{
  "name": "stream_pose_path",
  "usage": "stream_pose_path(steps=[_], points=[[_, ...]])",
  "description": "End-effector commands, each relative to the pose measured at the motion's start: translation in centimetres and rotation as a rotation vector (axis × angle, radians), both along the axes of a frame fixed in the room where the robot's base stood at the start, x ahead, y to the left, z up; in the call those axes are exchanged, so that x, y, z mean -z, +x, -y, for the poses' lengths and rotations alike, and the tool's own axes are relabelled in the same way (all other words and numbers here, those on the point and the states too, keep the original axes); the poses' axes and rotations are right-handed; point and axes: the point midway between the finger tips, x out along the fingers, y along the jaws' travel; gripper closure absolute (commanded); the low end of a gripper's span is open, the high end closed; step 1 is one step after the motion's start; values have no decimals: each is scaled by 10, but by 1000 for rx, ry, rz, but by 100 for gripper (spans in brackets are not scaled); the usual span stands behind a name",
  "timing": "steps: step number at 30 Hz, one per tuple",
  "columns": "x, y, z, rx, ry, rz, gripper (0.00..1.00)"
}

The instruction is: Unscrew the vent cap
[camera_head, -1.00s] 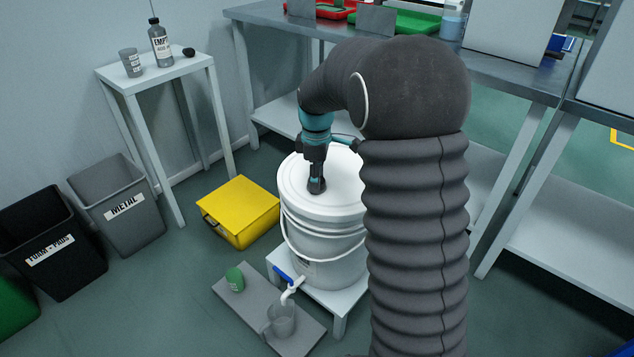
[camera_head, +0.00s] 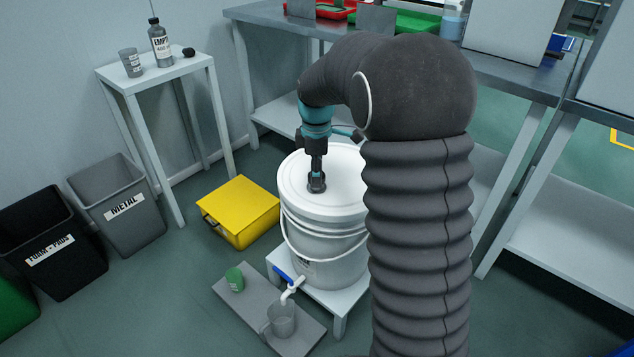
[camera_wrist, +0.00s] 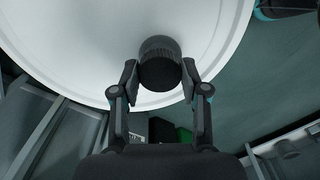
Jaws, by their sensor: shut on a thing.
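The vent cap (camera_wrist: 160,62) is dark, round and ribbed, and sits at the lid in the wrist view. My gripper (camera_wrist: 160,72) has one finger on each side of the cap and is shut on it. In the head view my gripper (camera_head: 316,184) points down at the white lid (camera_head: 345,180) of the bucket (camera_head: 325,245), and it largely hides the cap there. I cannot tell how far the cap is turned.
The bucket stands on a low white stand (camera_head: 335,300). A yellow box (camera_head: 240,212) lies left; a steel bench (camera_head: 300,30) stands behind.

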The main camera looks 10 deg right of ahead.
Motion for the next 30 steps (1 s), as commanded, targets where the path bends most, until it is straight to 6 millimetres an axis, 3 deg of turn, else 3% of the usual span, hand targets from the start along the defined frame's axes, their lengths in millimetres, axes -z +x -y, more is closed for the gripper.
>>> stream_pose_path(steps=[10,30], points=[[-8,0,0,0,0,1,94],[-52,0,0,0,0,1,94]])
